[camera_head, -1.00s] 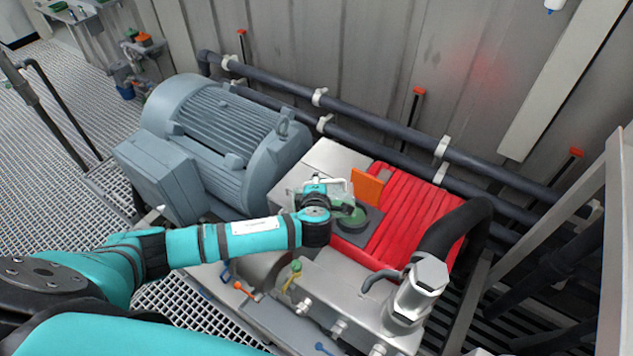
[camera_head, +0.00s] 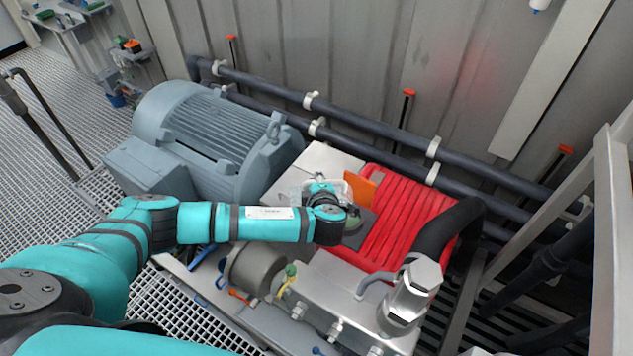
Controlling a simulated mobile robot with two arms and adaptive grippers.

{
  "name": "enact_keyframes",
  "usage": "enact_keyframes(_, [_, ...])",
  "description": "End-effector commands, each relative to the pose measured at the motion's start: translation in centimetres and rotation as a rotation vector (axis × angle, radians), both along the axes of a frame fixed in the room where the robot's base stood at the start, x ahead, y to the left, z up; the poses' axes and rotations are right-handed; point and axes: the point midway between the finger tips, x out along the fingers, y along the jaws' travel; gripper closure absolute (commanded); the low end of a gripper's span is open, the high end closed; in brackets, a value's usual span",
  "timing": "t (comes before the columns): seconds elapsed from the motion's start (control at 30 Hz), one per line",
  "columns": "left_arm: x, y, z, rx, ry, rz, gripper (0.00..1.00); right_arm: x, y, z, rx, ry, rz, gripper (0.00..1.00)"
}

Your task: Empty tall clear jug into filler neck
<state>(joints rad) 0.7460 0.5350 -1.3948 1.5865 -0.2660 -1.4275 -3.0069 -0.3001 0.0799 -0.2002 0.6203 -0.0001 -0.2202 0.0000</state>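My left gripper (camera_head: 322,194) is at the middle of the picture, mostly hidden by its own wrist. A clear, pale-edged vessel (camera_head: 341,183), which looks like the tall clear jug, shows around it and moves with it. A green patch, perhaps liquid in the jug, shows just right of the wrist. The jug is over or beside a dark grey square plate (camera_head: 366,222) at the left edge of a red ribbed block (camera_head: 392,224). An upright orange flap (camera_head: 360,188) stands behind the plate. The filler neck's opening is not clearly visible, and the jug's tilt cannot be told. My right gripper is out of view.
A large grey motor (camera_head: 205,140) stands left of the block. A thick black hose (camera_head: 448,232) and a metal hex fitting (camera_head: 412,290) stand at the right. Dark pipes (camera_head: 375,122) run along the wall behind. Small valves (camera_head: 291,271) sit in front.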

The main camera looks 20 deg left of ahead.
Motion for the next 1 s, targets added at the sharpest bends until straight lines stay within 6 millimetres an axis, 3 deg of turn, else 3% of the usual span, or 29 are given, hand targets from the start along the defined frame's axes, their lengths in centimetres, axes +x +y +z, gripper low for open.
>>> enact_keyframes(0.37, [0.1, -0.1, 0.1, 0.003, 0.0, -0.001, 1.0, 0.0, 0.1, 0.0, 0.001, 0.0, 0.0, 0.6])
enact_keyframes(1.0, [1.0, -2.2, 1.2, 0.15, 0.066, -0.001, 1.0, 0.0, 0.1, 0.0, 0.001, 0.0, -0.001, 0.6])
